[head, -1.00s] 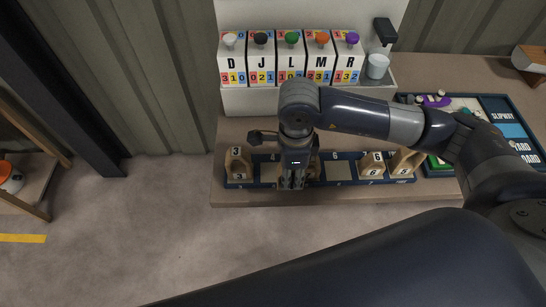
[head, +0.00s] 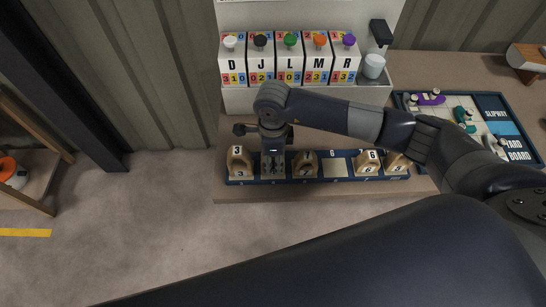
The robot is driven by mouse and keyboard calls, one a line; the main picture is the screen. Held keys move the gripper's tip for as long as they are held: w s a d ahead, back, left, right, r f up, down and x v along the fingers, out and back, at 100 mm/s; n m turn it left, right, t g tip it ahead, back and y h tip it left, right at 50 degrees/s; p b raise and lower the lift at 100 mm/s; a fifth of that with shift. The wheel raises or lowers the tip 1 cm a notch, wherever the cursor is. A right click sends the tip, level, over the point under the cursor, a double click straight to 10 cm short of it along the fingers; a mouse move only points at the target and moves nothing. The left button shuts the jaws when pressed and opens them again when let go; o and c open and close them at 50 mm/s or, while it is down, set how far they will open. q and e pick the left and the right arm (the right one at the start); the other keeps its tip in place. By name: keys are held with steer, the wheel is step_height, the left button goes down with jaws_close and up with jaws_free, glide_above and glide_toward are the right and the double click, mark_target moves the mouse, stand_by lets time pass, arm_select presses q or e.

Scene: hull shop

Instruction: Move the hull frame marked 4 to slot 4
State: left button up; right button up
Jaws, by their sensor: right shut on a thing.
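My right gripper (head: 272,172) points down over the second slot from the left of the dark blue rack (head: 318,180). It is shut on a hull frame that it almost wholly hides; I cannot read its mark, or tell whether it touches the rack. A wooden frame marked 3 (head: 238,158) stands upright in the leftmost slot. Another wooden frame (head: 305,165) stands just right of the gripper, its mark too small to read. My left gripper is out of view.
The slot labelled 6 (head: 336,167) is empty. Right of it stand a frame marked 6 (head: 366,160) and another frame (head: 397,163). A yard board (head: 515,125) with coloured pieces lies at the right.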

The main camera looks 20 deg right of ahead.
steer(key=shift+f, duration=0.2)
steer(key=o, duration=1.1)
steer(key=shift+r, duration=0.15)
steer(key=shift+r, duration=0.2)
step_height(320, 180, up, 11)
steer(key=b, duration=0.3)
steer(key=shift+f, duration=0.2)
steer(key=shift+r, duration=0.6)
